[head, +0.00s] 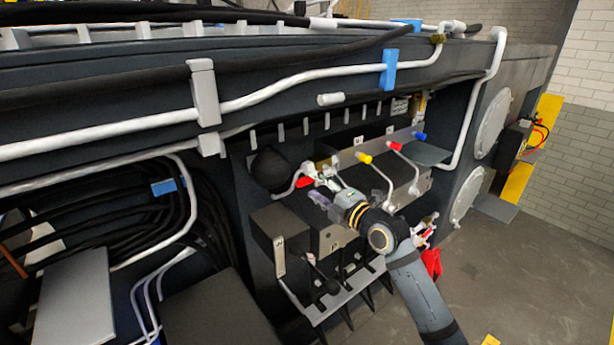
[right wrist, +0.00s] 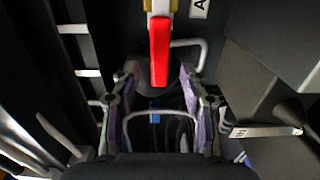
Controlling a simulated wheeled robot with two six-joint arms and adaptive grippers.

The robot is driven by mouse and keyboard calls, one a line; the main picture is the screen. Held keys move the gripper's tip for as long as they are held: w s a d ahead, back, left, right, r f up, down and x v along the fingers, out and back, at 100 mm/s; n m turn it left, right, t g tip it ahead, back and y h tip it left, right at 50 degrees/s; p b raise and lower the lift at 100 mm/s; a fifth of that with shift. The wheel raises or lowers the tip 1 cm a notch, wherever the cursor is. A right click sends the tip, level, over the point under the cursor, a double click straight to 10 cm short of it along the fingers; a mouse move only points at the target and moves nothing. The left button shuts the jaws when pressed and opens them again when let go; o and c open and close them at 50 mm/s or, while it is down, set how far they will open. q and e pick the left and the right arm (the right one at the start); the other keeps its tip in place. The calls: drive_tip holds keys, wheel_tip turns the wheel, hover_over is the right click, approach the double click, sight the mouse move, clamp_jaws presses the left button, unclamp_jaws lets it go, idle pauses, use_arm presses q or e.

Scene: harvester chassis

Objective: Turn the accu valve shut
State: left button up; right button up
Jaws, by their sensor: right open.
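The accu valve has a red lever handle (right wrist: 160,50) that hangs from a brass-coloured body (right wrist: 160,6) in the right wrist view. A white label with a letter A sits beside it. In the head view the red handle (head: 309,169) shows small and partly hidden near the black ball-shaped accumulator. My right gripper (head: 316,190) is at the valve. In the right wrist view its two purple-padded fingers (right wrist: 160,85) stand apart, with the handle's lower end between them in the picture. I cannot tell whether either finger touches it. My left gripper is not in view.
The black accumulator (head: 271,170) is close left of the valve. Levers with yellow (head: 364,158) and blue (head: 420,136) tips stand to the right. A grey box (head: 325,238) and a lower rack are below. Hoses (head: 100,210) fill the left. Open floor is at right.

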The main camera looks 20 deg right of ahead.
sight(309, 181)
drive_tip(key=p+x, duration=0.1)
drive_tip(key=x, duration=0.3)
drive_tip(key=shift+w+a, duration=0.1)
drive_tip(key=shift+w, duration=0.1)
clamp_jaws()
